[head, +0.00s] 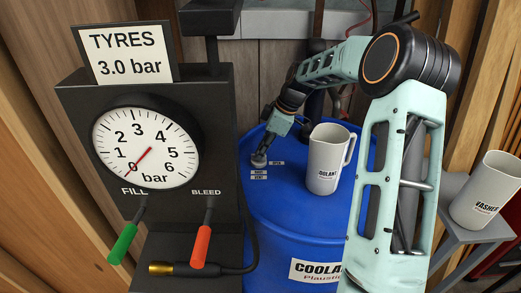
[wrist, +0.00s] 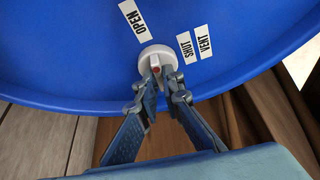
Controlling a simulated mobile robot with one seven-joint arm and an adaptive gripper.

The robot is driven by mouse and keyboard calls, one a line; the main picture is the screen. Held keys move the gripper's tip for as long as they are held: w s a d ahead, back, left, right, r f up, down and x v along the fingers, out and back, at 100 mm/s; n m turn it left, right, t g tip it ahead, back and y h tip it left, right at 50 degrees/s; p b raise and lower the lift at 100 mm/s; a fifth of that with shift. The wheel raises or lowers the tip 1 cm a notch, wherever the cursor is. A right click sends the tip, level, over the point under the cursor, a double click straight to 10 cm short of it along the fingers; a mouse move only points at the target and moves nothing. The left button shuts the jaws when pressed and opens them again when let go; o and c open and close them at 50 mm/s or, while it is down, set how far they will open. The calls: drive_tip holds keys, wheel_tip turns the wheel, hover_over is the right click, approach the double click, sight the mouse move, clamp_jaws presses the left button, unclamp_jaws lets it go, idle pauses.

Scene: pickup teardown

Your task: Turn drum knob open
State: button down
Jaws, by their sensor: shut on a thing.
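The drum knob is a small pale round knob (wrist: 157,57) on the top of the blue drum, with a red mark on it. In the head view the knob (head: 259,161) is small, below my gripper. Labels around it read OPEN (wrist: 138,18), SHUT (wrist: 185,48) and VENT (wrist: 204,41). My gripper (wrist: 158,72) is shut on the knob, with its fingers on either side of the raised middle part. In the head view my gripper (head: 263,150) reaches down onto the drum lid. The fingers partly hide the knob, so its exact pointing is hard to tell.
The blue drum (head: 290,215) carries a white COOLANT jug (head: 325,160) right of the knob. A black tyre gauge panel (head: 75,110) with a green handle (head: 125,240) and red handle (head: 202,245) stands left. A WASHER jug (head: 487,190) sits on a grey stand at right.

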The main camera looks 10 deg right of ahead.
drive_tip(key=shift+n, duration=0.7)
drive_tip(key=shift+g, duration=0.3)
drive_tip(key=c, duration=2.1)
unclamp_jaws()
drive_tip(key=shift+r, duration=0.15)
drive_tip(key=v, duration=0.7)
drive_tip(key=shift+d+r, duration=0.1)
drive_tip(key=shift+d, duration=0.05)
